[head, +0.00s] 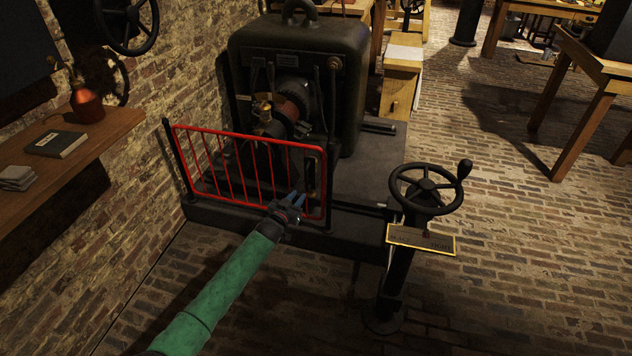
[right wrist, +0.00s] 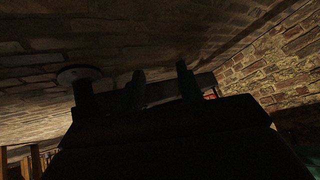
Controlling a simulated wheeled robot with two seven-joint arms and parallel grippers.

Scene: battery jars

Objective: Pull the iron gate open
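The iron gate (head: 238,138) is a low red frame with thin upright bars, in front of the dark machine in the head view. It spans from a black post (head: 179,160) on the left to a dark post (head: 332,150) on the right and looks closed. My left gripper (head: 298,199) is at the gate's lower right, close to its right upright. Its small bluish fingertips point at the bars; I cannot tell whether they touch or grip anything. My right gripper (right wrist: 160,74) shows in the right wrist view as two dark, spread fingers with nothing visible between them.
A black handwheel on a pedestal (head: 425,188) with a framed plate stands right of the gate. The machine (head: 300,75) sits on a dark plinth (head: 365,180) behind it. A wooden shelf (head: 100,128) juts from the left brick wall. Brick floor lies open in front.

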